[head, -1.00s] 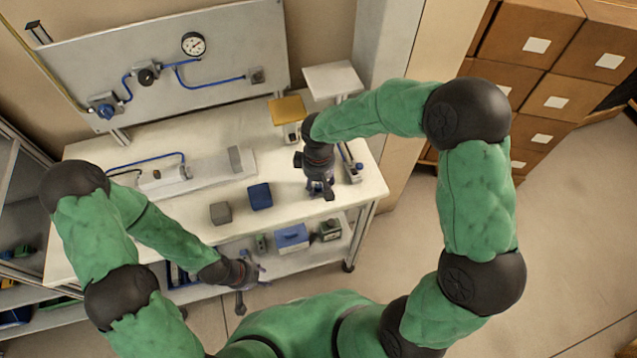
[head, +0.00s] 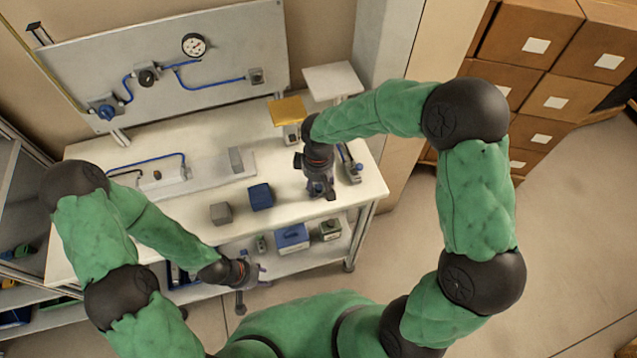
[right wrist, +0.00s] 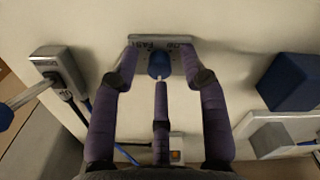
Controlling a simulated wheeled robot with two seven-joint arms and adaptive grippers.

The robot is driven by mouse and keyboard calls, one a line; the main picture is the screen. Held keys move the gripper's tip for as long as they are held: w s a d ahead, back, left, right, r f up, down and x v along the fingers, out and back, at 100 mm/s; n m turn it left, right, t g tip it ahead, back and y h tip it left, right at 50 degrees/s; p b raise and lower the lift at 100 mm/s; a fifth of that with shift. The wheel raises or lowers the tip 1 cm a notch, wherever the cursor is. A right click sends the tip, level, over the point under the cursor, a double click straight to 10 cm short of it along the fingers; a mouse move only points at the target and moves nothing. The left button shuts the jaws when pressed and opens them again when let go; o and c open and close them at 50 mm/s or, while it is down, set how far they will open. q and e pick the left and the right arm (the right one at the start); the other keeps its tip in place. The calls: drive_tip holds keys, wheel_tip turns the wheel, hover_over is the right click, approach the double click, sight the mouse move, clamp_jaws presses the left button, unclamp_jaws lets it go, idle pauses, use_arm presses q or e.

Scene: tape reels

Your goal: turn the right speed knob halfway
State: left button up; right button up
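In the right wrist view, a blue knob (right wrist: 159,64) stands on a small pale plate (right wrist: 180,42) with dark lettering, partly legible as FAST on the left. My right gripper (right wrist: 160,68) is open, with one finger on each side of the knob and a third below it. Gaps show between the side fingers and the knob; whether the third finger touches is unclear. In the head view, my right gripper (head: 322,188) is low over the table's right part and hides the knob. My left gripper (head: 250,278) is open and empty before the table's front edge.
In the right wrist view, a grey box with a lever (right wrist: 60,72) stands left and a blue block (right wrist: 291,80) right. In the head view, a grey block (head: 221,213), a yellow-topped stand (head: 287,110) and a gauge panel (head: 215,65) share the white table (head: 95,155).

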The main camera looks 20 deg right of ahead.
sight(319, 187)
wheel_tip(319, 187, up, 12)
idle(0.8)
drive_tip(key=shift+s+f, duration=0.1)
idle(0.4)
